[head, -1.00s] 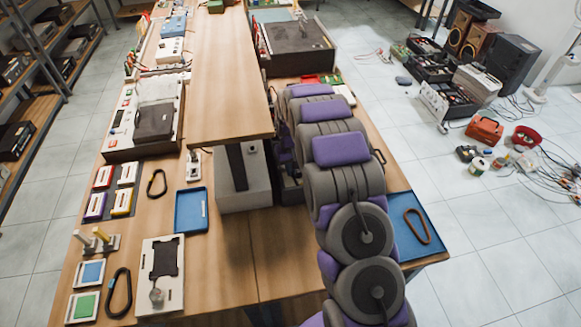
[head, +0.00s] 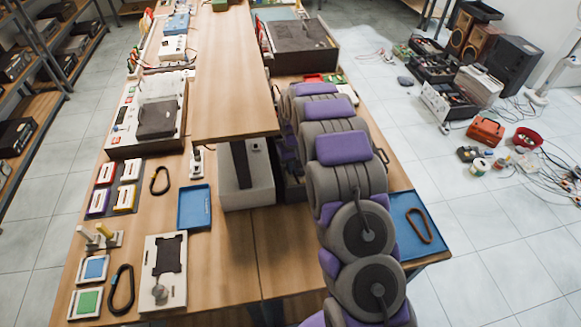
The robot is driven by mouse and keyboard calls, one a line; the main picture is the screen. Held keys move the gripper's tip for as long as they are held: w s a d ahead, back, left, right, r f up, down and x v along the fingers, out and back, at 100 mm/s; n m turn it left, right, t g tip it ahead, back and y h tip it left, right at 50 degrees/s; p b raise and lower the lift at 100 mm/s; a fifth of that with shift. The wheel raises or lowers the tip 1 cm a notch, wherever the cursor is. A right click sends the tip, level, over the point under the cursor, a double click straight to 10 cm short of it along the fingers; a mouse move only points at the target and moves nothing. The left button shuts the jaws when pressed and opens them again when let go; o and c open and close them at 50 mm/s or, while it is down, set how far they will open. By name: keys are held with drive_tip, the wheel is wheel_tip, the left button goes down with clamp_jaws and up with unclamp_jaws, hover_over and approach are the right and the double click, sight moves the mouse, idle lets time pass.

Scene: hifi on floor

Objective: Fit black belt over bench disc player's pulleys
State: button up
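A small black belt (head: 160,172) lies on the left part of the workbench, and a larger black belt (head: 113,289) lies near its front left. A brown belt (head: 428,237) lies in a blue tray at the right. A pale device with a dark square part on top (head: 113,139) stands at the back left. A pale unit with a dark plate (head: 177,291) lies near the front. I cannot tell which unit is the disc player, and no pulleys can be made out. My arm rises over the right side of the bench; its gripper is not visible.
A raised wooden shelf (head: 230,80) runs along the bench middle, over a grey box (head: 250,190). An empty-looking blue tray (head: 194,210) and small colored cases (head: 125,199) lie at the left. Speakers, a red bag (head: 485,131) and cables clutter the floor at the right.

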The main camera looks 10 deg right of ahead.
drive_tip(key=shift+d, duration=0.3)
wheel_tip(320, 180, up, 17)
drive_tip(key=p, duration=0.2)
drive_tip(key=shift+a+p, duration=0.2)
drive_tip(key=shift+p, duration=0.2)
drive_tip(key=shift+a+r, duration=0.15)
wheel_tip(320, 180, up, 7)
drive_tip(key=p, duration=0.3)
idle(0.9)
